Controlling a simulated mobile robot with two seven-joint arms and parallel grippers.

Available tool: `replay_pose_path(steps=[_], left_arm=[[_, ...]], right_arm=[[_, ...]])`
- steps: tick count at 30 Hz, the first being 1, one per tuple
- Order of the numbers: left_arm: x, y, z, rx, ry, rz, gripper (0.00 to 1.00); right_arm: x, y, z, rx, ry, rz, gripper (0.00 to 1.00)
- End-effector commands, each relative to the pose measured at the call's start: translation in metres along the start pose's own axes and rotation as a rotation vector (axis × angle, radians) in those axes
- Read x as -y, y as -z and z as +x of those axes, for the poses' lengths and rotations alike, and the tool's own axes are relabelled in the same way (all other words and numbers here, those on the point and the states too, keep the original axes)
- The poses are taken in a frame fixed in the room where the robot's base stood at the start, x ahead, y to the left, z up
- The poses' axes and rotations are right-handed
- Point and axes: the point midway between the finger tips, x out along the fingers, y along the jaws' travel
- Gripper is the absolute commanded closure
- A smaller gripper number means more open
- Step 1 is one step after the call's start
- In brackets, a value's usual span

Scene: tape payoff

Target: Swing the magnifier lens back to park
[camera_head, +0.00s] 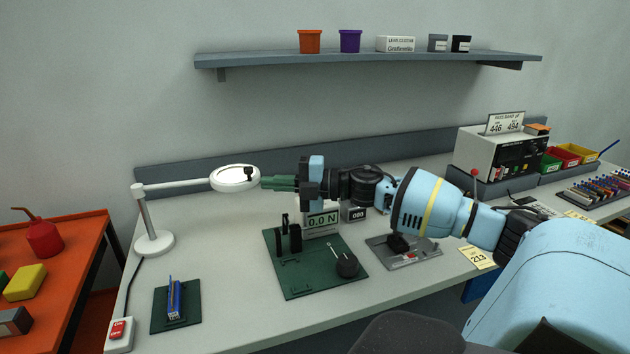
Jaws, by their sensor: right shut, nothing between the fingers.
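The magnifier lens (235,177) is a white ring at the end of a white arm (175,185). The arm reaches right from a post (146,213) on a round white base (154,244) at the bench's left. A small dark knob (248,174) sits on the lens's right side. My right gripper (264,183) comes in from the right with its green fingers shut and empty. Its fingertips point left at the lens's right edge, very close to it; I cannot tell whether they touch. My left gripper is not in view.
A green fixture plate (305,281) with a "0.0 N" display (322,219) stands below my right gripper. A blue item on a dark green mat (188,318) lies front left, near a red-switch box (119,333). A grey instrument (492,155) and colored bins (578,153) stand right. A shelf (365,60) hangs above.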

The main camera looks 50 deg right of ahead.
Motion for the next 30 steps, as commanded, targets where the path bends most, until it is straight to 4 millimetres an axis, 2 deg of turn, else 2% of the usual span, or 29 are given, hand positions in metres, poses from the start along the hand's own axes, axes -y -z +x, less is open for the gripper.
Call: replay_pose_path(steps=[3,12,20,30], left_arm=[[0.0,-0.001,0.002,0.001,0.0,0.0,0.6],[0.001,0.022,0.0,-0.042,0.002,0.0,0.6],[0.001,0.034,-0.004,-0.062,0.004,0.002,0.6],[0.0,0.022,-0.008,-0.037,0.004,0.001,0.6]], right_arm=[[0.003,-0.004,-0.011,0.0,0.005,0.004,1.0],[-0.001,-0.013,-0.04,0.001,0.001,0.003,1.0],[-0.002,-0.021,-0.067,0.0,-0.001,0.002,1.0],[-0.001,-0.025,-0.08,-0.001,0.0,0.001,1.0]])
